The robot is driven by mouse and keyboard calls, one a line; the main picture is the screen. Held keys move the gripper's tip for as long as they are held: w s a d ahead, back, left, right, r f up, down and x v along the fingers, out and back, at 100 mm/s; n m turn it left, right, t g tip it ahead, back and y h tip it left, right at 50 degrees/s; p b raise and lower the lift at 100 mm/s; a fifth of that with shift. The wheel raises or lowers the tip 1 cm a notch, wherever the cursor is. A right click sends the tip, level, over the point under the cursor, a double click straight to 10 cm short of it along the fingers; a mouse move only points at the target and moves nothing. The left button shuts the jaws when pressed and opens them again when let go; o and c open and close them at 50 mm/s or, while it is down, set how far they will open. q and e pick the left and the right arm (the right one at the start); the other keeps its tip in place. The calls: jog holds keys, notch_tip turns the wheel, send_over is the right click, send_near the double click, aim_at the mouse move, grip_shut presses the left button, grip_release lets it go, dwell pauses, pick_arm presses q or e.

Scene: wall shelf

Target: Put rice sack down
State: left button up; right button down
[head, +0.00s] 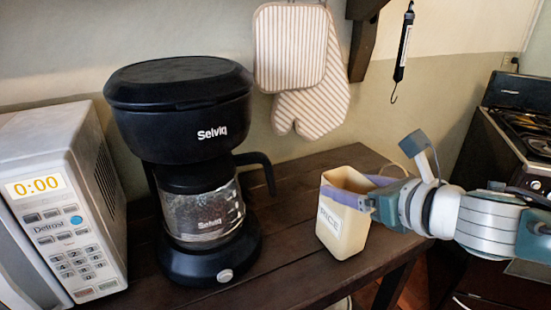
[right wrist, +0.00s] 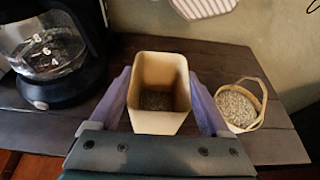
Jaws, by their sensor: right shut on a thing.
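The rice sack (head: 338,232) is a cream, open-topped, box-shaped container with "RICE" on its side. In the head view it is over the front right part of the dark wooden table (head: 290,245), slightly tilted. My right gripper (head: 352,190) is shut on it, with purple fingers along two opposite sides near the rim. In the right wrist view the sack (right wrist: 160,122) sits between the fingers, its dark inside showing. I cannot tell whether its base touches the table. My left gripper is not in view.
A black coffee maker (head: 180,100) and a microwave (head: 60,200) stand left. A handled basket of grain (right wrist: 238,106) stands right of the sack in the wrist view. A striped mitt (head: 312,95) hangs behind. A stove (head: 520,120) is far right. Table between coffee maker and sack is clear.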

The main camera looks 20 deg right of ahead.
grip_release()
jog(key=shift+f, duration=0.1)
